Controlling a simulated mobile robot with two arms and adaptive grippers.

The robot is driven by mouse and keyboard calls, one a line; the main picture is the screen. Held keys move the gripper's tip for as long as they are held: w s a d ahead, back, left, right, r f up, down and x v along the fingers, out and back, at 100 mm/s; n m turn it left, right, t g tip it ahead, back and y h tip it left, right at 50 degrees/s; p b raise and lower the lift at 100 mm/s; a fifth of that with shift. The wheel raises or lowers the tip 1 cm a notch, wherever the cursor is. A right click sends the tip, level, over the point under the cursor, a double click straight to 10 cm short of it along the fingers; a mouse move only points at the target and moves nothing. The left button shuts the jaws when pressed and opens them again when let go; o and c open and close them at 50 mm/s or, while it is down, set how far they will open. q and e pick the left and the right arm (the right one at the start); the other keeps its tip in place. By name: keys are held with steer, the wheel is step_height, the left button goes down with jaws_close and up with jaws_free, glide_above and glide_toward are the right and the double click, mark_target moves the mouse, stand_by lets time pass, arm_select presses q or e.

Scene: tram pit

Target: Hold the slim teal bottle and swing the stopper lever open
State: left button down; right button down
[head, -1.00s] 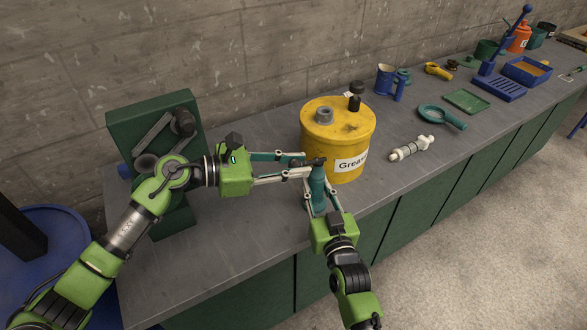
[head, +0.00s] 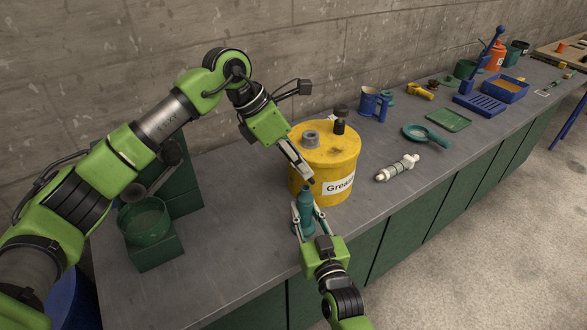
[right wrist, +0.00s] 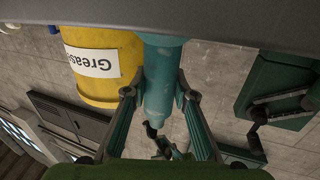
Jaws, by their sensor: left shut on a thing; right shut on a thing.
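The slim teal bottle (head: 304,205) is upright in front of the yellow grease tub. My right gripper (head: 307,217) is shut on its body, one finger on each side. The right wrist view shows the bottle (right wrist: 160,85), upside down in that picture, between the fingers, with the dark stopper (right wrist: 151,130) at its neck. My left gripper (head: 311,181) comes down from the upper left, its fingers closed at the bottle's top. It is shut on the stopper lever, which is mostly hidden by the fingertips.
The yellow grease tub (head: 345,162) stands close behind the bottle. A white-and-grey cylinder part (head: 397,168) and a teal round-headed tool (head: 426,136) lie to the right. A green round container (head: 143,222) is at the left. The counter (head: 222,240) left of the bottle is clear.

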arm_select(q)
steer(key=shift+w+d+r+g+y, duration=0.1)
steer(key=shift+w+d+g+y, duration=0.35)
steer(key=shift+y, duration=0.25)
arm_select(e)
steer(key=shift+s+a, duration=0.1)
arm_select(q)
steer(key=shift+s, duration=0.1)
arm_select(e)
steer(key=shift+f, duration=0.1)
arm_select(q)
steer(key=c, duration=1.8)
jaws_free()
steer(key=shift+r, duration=0.1)
steer(key=v, duration=1.2)
